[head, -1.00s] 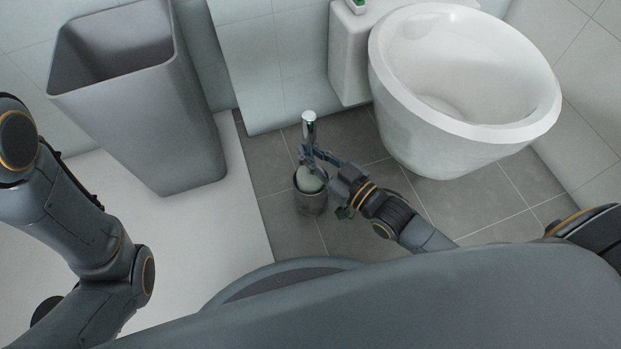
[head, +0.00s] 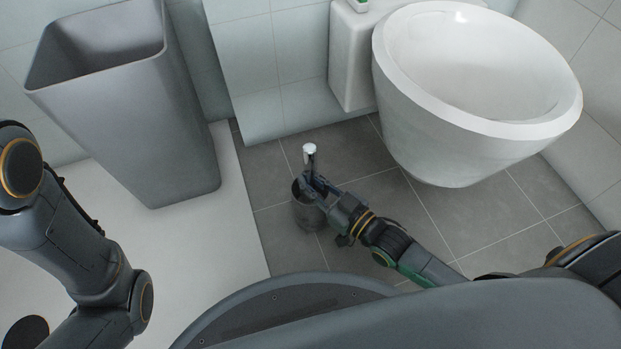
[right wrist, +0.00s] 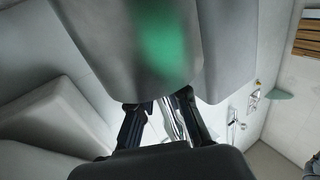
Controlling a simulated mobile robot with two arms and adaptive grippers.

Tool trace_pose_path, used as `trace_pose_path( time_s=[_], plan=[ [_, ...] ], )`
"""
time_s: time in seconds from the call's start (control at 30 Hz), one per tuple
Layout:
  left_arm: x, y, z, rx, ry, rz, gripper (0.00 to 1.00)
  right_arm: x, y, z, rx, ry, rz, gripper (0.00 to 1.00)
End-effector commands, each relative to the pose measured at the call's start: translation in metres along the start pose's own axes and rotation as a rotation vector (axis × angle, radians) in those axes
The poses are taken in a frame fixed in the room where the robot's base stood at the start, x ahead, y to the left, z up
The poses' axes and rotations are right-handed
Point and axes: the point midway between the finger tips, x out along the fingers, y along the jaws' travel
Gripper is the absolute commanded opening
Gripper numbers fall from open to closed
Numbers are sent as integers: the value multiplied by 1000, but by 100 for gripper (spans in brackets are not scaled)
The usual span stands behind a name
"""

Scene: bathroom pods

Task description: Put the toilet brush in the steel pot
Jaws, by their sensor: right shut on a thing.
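The toilet brush (head: 310,152) stands upright, its silver-topped handle showing above my right gripper (head: 313,183). My right gripper is shut on the handle, just over the steel pot. The silver handle (right wrist: 172,120) also shows between the fingers in the right wrist view. The steel pot (head: 308,217) stands on the grey tiles in the head view. The brush head is hidden by the pot and my gripper, low at the pot's mouth or inside it; how deep I cannot tell. My left arm shows at the left, but its gripper is out of view.
A white toilet (head: 440,140) stands to the right of the pot. A tall grey bin (head: 150,130) stands at the left on a white floor area (head: 235,235). Grey tiled floor (head: 262,165) around the pot is clear.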

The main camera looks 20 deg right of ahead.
Motion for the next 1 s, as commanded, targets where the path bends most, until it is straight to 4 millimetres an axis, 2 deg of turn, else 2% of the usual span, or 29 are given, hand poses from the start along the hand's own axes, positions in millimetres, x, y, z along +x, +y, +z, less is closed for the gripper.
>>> trace_pose_path(
  time_s=[0.17,0.2,0.3,0.7,0.87,1.0],
  plan=[
    [-1,0,0,0,0,0,51,0,0,5,0,0,0,0],
    [-1,0,0,0,0,0,51,0,0,4,0,0,0,20],
    [-1,0,0,0,0,0,51,0,0,4,0,-1,0,39],
    [3,-1,1,0,0,0,51,-2,0,-2,0,-2,0,39],
    [21,-4,7,0,0,0,51,-30,0,-4,1,-8,0,39],
    [38,-8,13,0,0,0,51,-62,0,-4,2,-9,0,39]
  ],
)
